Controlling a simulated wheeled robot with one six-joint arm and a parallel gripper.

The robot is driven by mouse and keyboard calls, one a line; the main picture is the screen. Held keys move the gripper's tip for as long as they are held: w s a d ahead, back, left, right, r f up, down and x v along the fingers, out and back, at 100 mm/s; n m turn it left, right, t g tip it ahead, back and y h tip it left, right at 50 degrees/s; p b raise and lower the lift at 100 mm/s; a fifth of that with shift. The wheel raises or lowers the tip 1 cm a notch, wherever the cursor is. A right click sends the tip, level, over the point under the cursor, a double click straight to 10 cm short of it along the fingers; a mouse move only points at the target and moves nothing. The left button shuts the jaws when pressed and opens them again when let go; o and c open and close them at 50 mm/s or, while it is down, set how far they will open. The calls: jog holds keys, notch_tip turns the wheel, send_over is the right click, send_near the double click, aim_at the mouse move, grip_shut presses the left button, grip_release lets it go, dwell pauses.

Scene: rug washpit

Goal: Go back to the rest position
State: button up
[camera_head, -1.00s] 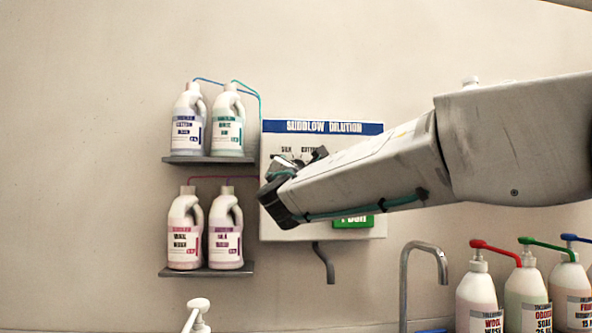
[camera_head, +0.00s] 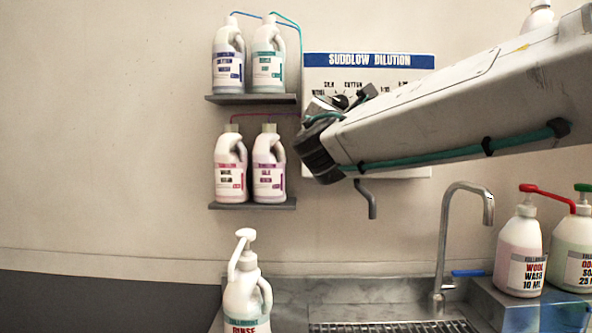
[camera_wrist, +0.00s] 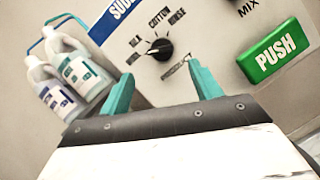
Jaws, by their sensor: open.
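My gripper (camera_wrist: 163,92) is open and empty in the wrist view, its two teal fingers apart in front of the dilution panel. The white panel (camera_head: 370,60) has a blue "SUDDLOW DILUTION" header; my arm covers much of it in the head view. In the wrist view its black selector knob (camera_wrist: 160,49) and green PUSH button (camera_wrist: 275,50) show beyond the fingers. The knob's pointer seems turned to the lower left, but I cannot read its setting surely. In the head view my fingers are hidden behind the dark wrist end.
Two wall shelves (camera_head: 252,99) left of the panel hold jugs with tubes. Below stand a steel tap (camera_head: 444,240), a sink grid (camera_head: 395,327), a pump bottle labelled RINSE (camera_head: 247,295) and a WOOL WASH bottle (camera_head: 519,252) on a ledge. The wall at far left is clear.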

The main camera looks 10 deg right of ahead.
jog(key=s+d+f+m+g, duration=0.4)
jog(key=s+f+m, duration=0.1)
jog(key=f, duration=0.3)
jog(key=s+d+f+m+g, duration=0.4)
jog(key=f+m+g, duration=0.1)
jog(key=f, duration=0.2)
jog(key=s+d+f+m+g, duration=0.4)
jog(key=s+f+m, duration=0.1)
jog(key=f, duration=0.3)
jog(key=s+a+f+m+g+y, duration=0.2)
jog(key=s+f+m+y, duration=0.2)
jog(key=s+f, duration=0.3)
jog(key=s+a+f+m+g+y, duration=0.3)
jog(key=s+f+m, duration=0.3)
jog(key=s, duration=0.8)
jog(key=shift+a+f+g+y, duration=0.15)
jog(key=shift+f+g+y, duration=0.2)
jog(key=shift+y, duration=0.45)
jog(key=shift+s, duration=0.1)
